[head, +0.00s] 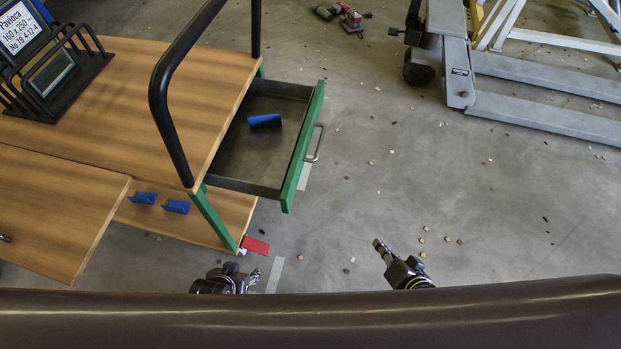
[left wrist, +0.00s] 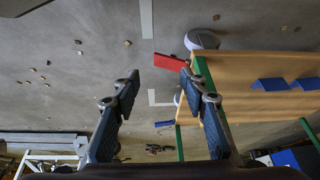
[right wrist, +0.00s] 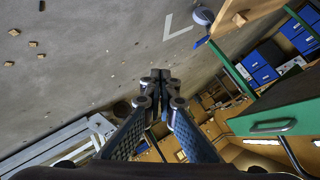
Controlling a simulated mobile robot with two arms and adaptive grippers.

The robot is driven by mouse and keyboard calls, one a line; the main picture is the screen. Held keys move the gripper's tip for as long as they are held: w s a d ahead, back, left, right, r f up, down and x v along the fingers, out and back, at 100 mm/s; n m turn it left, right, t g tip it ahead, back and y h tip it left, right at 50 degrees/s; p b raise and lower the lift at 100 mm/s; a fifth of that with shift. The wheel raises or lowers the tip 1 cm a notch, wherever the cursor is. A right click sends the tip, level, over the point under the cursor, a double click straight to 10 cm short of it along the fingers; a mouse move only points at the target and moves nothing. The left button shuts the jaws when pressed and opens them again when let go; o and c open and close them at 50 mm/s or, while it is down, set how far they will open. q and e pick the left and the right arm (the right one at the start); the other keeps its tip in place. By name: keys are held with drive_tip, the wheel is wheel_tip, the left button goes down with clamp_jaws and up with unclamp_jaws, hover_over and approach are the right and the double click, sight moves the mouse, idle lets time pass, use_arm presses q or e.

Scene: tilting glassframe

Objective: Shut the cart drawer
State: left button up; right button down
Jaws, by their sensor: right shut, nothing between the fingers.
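The cart drawer (head: 240,151) is pulled out of the wooden cart (head: 215,88) toward the right in the head view. Its green front (head: 303,150) carries a metal handle (head: 316,143). A blue piece (head: 265,121) lies inside. In the right wrist view the green front (right wrist: 285,117) and handle (right wrist: 272,126) show at the right, apart from the fingers. My right gripper (head: 379,246) is shut and empty, in front of and right of the drawer; its fingertips (right wrist: 160,83) touch. My left gripper (head: 250,277) is open and empty near the cart's lower corner; its fingers (left wrist: 158,82) are wide apart.
A black rail (head: 165,95) rises over the cart top. Blue brackets (head: 176,206) sit on the lower shelf, near a red piece (head: 256,246) at the cart's corner. A grey pallet truck (head: 540,95) stands at upper right. Floor right of the drawer is free except small scraps.

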drive_tip(key=w+a+r+m+t+y+b, duration=0.35)
drive_tip(key=a+r+b, duration=0.25)
drive_tip(key=r, duration=0.4)
use_arm(q)
drive_tip(key=w+d+r+t+b, duration=0.1)
drive_tip(key=w+r+t+b, duration=0.3)
drive_tip(key=r, duration=1.3)
use_arm(e)
drive_tip(key=m+t+y, duration=0.2)
drive_tip(key=m+y, duration=0.1)
approach(301, 155)
drive_tip(key=s+d, duration=0.4)
drive_tip(key=d, duration=0.2)
use_arm(q)
drive_tip(key=shift+s+a+f+g+p, duration=0.1)
drive_tip(key=shift+s+a+f+g, duration=0.2)
drive_tip(key=shift+s+f+g, duration=0.25)
drive_tip(key=shift+s+a+f+g+p, duration=0.15)
drive_tip(key=shift+s+a+f+g, duration=0.1)
drive_tip(key=shift+s+f+g, duration=0.35)
drive_tip(key=shift+s+a+f+g+p, duration=0.1)
drive_tip(key=shift+s+a+f+g, duration=0.3)
drive_tip(key=shift+s, duration=0.3)
use_arm(e)
drive_tip(key=shift+h, duration=0.25)
drive_tip(key=shift+w+a, duration=4.5)
drive_tip(key=shift+w, duration=0.15)
use_arm(q)
drive_tip(key=shift+d+r, duration=0.1)
drive_tip(key=shift+r, duration=0.05)
